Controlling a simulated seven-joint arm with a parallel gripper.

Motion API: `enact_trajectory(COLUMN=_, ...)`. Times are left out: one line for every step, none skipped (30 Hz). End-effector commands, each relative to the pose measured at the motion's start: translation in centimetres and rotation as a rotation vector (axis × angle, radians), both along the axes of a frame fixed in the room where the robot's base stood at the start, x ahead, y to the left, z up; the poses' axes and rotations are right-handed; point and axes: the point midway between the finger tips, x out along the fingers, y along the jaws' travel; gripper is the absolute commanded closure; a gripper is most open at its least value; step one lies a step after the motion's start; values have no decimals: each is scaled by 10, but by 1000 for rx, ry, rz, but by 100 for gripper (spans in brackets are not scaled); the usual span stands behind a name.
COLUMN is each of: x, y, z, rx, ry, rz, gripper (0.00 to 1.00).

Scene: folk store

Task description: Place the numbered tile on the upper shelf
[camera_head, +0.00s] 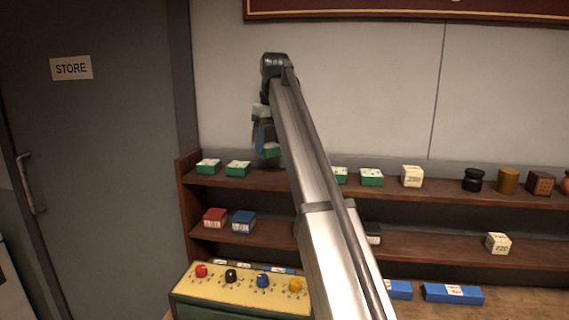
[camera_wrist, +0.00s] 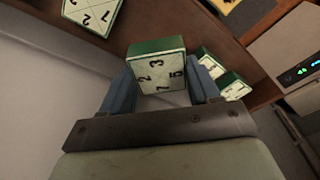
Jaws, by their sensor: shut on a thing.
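A green-edged white numbered tile (camera_wrist: 158,72) is between the blue fingers of my gripper (camera_wrist: 165,85) in the wrist view; its face shows digits including 2, 3, 7 and 5. In the head view my gripper (camera_head: 262,138) hangs over the left part of the upper shelf (camera_head: 262,183), with the tile's green side (camera_head: 270,151) at its lower end. The tile appears just above the shelf; I cannot tell if it touches. Similar tiles stand on the upper shelf: two at left (camera_head: 238,168) and two right of my arm (camera_head: 372,177), one partly hidden.
A cream block (camera_head: 412,176), a black jar (camera_head: 473,180), a brown cylinder (camera_head: 508,180) and a patterned cube (camera_head: 540,183) stand farther right. Red (camera_head: 214,217) and blue (camera_head: 243,221) boxes sit on the lower shelf. A knobbed panel (camera_head: 240,291) stands in front. My arm hides the shelf's middle.

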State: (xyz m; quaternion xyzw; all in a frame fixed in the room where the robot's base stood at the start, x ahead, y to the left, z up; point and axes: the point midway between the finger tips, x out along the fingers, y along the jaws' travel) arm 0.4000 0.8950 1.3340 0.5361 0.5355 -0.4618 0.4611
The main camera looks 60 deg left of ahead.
Motion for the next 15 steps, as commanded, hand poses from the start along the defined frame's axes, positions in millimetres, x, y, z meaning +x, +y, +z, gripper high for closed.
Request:
enact_trajectory(x=-1, y=-2, z=-8, rx=0, ry=0, rz=0, gripper=75)
enact_trajectory(x=-1, y=-1, z=-12, rx=0, ry=0, rz=0, gripper=75)
enact_trajectory(x=-1, y=-1, z=-16, rx=1, ry=0, rz=0, gripper=75)
enact_trajectory(x=0, y=-1, z=-18, rx=1, ry=0, rz=1, gripper=75)
enact_trajectory(x=0, y=-1, z=-20, rx=1, ry=0, rz=1, gripper=75)
enact_trajectory(x=0, y=-1, z=-22, rx=1, ry=0, rz=1, gripper=75)
enact_trajectory(x=0, y=-1, z=-23, rx=1, ry=0, rz=1, gripper=75)
enact_trajectory(x=0, y=-1, z=-26, rx=1, ry=0, rz=1, gripper=75)
enact_trajectory(x=0, y=-1, z=-30, rx=0, ry=0, rz=1, gripper=75)
enact_trajectory(x=-1, y=-1, z=-34, rx=0, ry=0, rz=1, gripper=75)
enact_trajectory(x=-1, y=-1, z=-38, rx=0, ry=0, rz=1, gripper=75)
enact_trajectory(x=-1, y=-1, z=-43, rx=0, ry=0, rz=1, gripper=75)
enact_trajectory(x=-1, y=-1, z=-47, rx=0, ry=0, rz=1, gripper=75)
enact_trajectory(x=-1, y=-1, z=-51, rx=1, ry=0, rz=1, gripper=75)
enact_trajectory(x=-1, y=-1, z=-55, rx=1, ry=0, rz=1, gripper=75)
